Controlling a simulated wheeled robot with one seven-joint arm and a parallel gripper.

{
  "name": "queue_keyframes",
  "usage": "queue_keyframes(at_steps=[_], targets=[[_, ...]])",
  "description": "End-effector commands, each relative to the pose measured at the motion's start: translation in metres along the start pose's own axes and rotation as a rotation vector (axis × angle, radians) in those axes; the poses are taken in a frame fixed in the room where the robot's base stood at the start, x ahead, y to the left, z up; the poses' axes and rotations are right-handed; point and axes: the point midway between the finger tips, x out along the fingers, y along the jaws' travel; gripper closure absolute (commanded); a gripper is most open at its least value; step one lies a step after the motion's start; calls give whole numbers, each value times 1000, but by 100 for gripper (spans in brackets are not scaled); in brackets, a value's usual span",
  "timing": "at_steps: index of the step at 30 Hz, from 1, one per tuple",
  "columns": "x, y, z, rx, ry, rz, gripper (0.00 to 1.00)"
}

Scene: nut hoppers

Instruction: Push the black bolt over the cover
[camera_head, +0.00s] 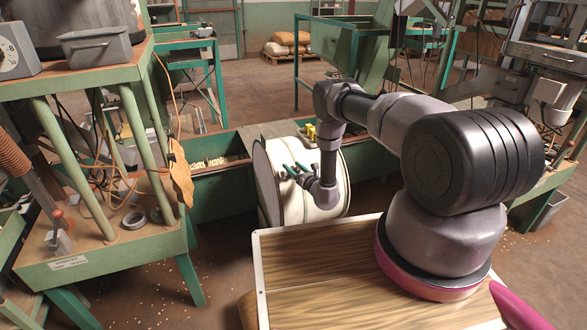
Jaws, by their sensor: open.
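My gripper (292,169) is at the middle of the picture, its teal fingers apart and pointing left, with nothing seen between them. It is in front of a large cream-white round drum (329,203) with a rim on its left side. I cannot tell whether the fingers touch the drum. I cannot make out the black bolt; it is too small or hidden by my gripper and arm. I cannot tell for sure which part is the cover. A small yellow piece (311,131) shows at the top of the drum, partly behind my arm.
A green bench (100,262) with a red-knobbed lever (58,225) and a metal ring (134,220) stands at left. A green trough with nuts (221,162) lies behind. My wood-patterned top is in front. Sacks (291,38) on a pallet stand far back, past open floor.

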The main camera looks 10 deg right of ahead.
Motion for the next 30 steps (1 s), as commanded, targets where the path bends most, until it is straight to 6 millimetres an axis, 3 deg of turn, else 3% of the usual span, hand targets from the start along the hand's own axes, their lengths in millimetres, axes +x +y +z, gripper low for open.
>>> queue_keyframes(at_steps=[8, 13, 14, 30], targets=[[1, 0, 0, 0, 1, 0, 33], [1, 0, 0, 0, 1, 1, 98], [1, 0, 0, -1, 1, 1, 100], [1, 0, 0, -1, 0, 1, 100]])
